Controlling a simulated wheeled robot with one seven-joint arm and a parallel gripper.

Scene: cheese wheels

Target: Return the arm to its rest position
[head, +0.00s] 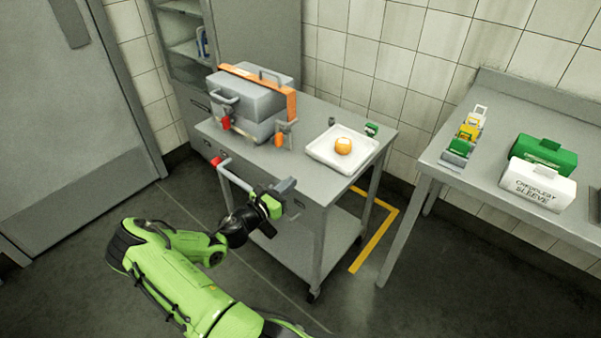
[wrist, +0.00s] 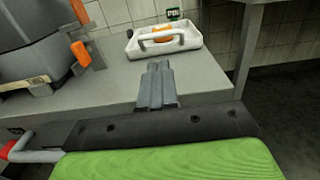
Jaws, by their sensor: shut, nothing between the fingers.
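My green and black arm (head: 175,265) reaches from the bottom of the head view toward the front edge of a grey metal cart (head: 290,172). My gripper (head: 290,185) is at the cart's front edge, beside the push handle. In the wrist view my gripper (wrist: 155,70) has its two grey fingers together with nothing between them. The fingers point over the cart top toward a white tray (head: 318,155). An orange round thing (head: 343,146) sits in the tray.
A grey case with an orange band (head: 290,103) stands on the cart's left. A small green box (head: 372,129) is behind the tray. A table on the right (head: 445,180) holds green (head: 545,153) and white (head: 537,186) packages. Open floor lies left of the cart.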

